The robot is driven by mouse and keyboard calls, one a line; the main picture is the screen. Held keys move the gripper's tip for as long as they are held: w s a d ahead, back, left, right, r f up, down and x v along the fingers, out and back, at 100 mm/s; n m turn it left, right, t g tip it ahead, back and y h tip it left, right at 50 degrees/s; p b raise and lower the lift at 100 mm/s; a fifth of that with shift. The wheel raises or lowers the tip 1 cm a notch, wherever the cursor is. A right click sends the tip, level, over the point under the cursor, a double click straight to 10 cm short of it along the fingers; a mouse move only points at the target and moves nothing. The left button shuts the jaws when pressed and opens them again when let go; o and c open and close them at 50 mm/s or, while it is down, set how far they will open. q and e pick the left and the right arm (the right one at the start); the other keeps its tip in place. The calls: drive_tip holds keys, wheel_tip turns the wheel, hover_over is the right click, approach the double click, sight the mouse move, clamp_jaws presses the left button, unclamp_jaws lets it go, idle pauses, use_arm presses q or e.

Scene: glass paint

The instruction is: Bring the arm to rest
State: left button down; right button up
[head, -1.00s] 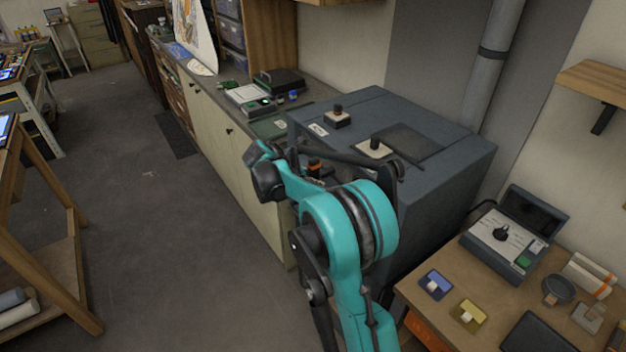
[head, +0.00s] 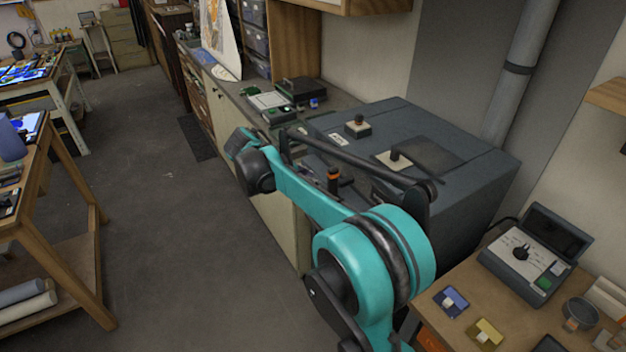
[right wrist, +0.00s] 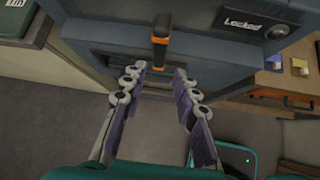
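My right arm (head: 375,255), teal and black, comes in from the bottom of the head view, bends at a large round joint and reaches up and left in front of the dark grey kiln. In the right wrist view my right gripper (right wrist: 158,84) is open, with nothing between its two fingers. A black handle with an orange band (right wrist: 160,42) on the kiln front lies just beyond the fingertips, apart from them. The handle (head: 333,178) also shows past the arm in the head view. A label on the kiln front (right wrist: 240,24) reads "Locked". My left gripper is not in view.
The kiln (head: 470,165) stands close to the right arm. A wooden side table (head: 440,325) at the lower right holds a control box (head: 515,262) and small blocks. A long counter (head: 225,100) runs to the back. Open floor (head: 190,240) lies left of the arm.

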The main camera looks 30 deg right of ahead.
drive_tip(key=shift+s, duration=0.1)
idle(0.3)
drive_tip(key=s+a+f+m+t+y+b, duration=0.1)
drive_tip(key=s+a+f+m+y+b, duration=0.1)
drive_tip(key=s+m, duration=0.4)
drive_tip(key=s+a+f+m+t+y+b, duration=0.2)
drive_tip(key=s+a+f+m+y, duration=0.2)
drive_tip(key=s, duration=0.8)
drive_tip(key=s+a+f+m+t+y+b, duration=0.2)
drive_tip(key=s+a+f+m, duration=0.6)
drive_tip(key=s, duration=0.1)
drive_tip(key=shift+y, duration=0.4)
drive_tip(key=shift+d+f, duration=0.1)
drive_tip(key=shift+f, duration=0.05)
